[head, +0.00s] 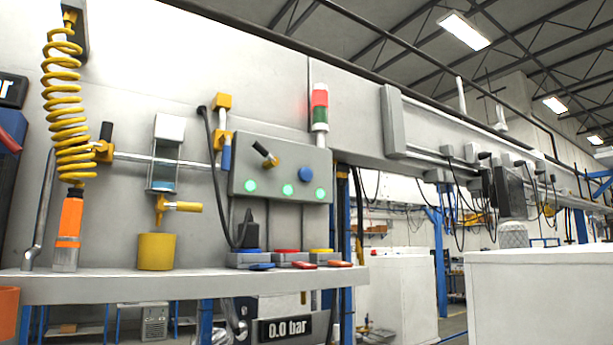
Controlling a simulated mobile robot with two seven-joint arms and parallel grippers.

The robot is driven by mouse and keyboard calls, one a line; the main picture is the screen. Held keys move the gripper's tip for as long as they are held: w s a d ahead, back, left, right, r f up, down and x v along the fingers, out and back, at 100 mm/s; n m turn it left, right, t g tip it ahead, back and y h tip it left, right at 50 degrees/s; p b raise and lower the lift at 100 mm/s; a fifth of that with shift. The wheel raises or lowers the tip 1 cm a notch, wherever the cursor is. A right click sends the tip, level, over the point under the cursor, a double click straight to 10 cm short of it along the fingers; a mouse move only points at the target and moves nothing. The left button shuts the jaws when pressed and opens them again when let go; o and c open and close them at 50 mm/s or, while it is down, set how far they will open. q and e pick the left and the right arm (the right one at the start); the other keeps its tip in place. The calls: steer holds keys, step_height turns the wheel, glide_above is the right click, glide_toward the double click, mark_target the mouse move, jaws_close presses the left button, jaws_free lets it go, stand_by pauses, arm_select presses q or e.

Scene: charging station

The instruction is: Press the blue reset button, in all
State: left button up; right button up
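The blue reset button (305,174) is a round blue disc on the front of a grey control box (240,160) fixed to the wall panel. Below it on the same box is a row of three lit green lamps (288,189). A black-handled lever with a yellow base (266,155) sits to the left of the button. Nothing covers the button. Neither of my grippers shows in the head view.
A grey shelf (110,288) juts out below the box, bearing a yellow cup (157,251) and several coloured pedals or switches (292,259). A coiled yellow hose (64,105) hangs at left. A white block (540,295) stands at right.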

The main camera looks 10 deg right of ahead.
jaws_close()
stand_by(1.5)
